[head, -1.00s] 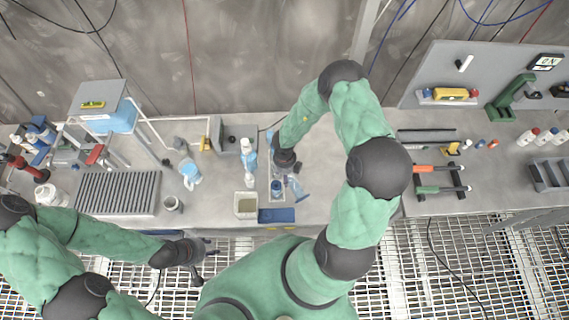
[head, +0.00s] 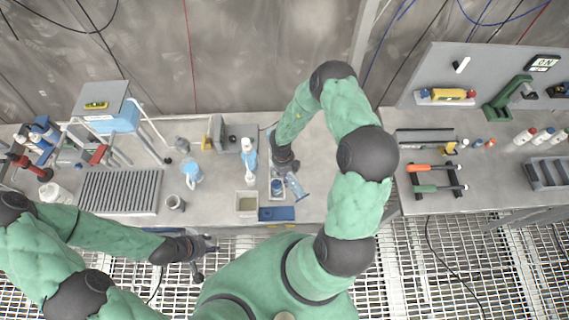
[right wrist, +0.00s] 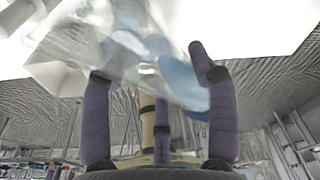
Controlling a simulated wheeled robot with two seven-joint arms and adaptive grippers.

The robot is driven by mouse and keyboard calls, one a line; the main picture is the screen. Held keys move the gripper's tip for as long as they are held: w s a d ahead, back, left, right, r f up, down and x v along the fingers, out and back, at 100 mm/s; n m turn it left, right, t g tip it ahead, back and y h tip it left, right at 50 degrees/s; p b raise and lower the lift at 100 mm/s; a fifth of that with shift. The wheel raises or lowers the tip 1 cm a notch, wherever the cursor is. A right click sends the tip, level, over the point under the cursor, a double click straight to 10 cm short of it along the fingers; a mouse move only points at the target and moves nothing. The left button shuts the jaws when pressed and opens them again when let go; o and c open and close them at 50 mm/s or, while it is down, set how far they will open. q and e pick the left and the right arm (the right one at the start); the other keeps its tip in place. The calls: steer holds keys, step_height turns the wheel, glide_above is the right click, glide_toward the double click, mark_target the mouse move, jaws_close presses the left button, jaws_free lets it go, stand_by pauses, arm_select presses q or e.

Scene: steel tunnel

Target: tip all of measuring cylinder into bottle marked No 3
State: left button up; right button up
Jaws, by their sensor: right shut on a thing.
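My right gripper (head: 284,168) is shut on a clear measuring cylinder (head: 297,187) with a bluish tint, above the middle of the bench. The cylinder is tilted, slanting down to the right in the head view. In the right wrist view the transparent cylinder (right wrist: 130,50) sits between the purple fingers, with pale blue liquid (right wrist: 180,82) showing in it. A small blue bottle (head: 277,187) stands just left of the cylinder, partly hidden by my gripper. A taller blue-and-white bottle (head: 249,158) stands further left. I cannot read any bottle's number. My left gripper (head: 208,258) is open and empty at the bench's front edge.
A square beige container (head: 247,204) and a blue box (head: 276,213) lie at the front edge. A blue jug (head: 191,172), a grey cup (head: 174,203) and a ribbed drain rack (head: 120,192) are left. Tools lie on a rack (head: 437,178) at right.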

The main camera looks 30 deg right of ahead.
steer(key=shift+f+g+p, duration=0.25)
steer(key=shift+g+p, duration=0.05)
steer(key=shift+p, duration=0.25)
steer(key=shift+f+g, duration=0.6)
steer(key=shift+f, duration=0.05)
steer(key=shift+w+f+g+b, duration=0.1)
steer(key=shift+w+g+b, duration=0.2)
steer(key=shift+g, duration=0.3)
steer(key=shift+g+b, duration=0.3)
steer(key=shift+b, duration=0.1)
steer(key=shift+g, duration=0.3)
steer(key=shift+w+r+b, duration=0.1)
steer(key=shift+r+b, duration=0.1)
steer(key=shift+b, duration=0.15)
steer(key=shift+r+g, duration=0.15)
steer(key=shift+g, duration=0.15)
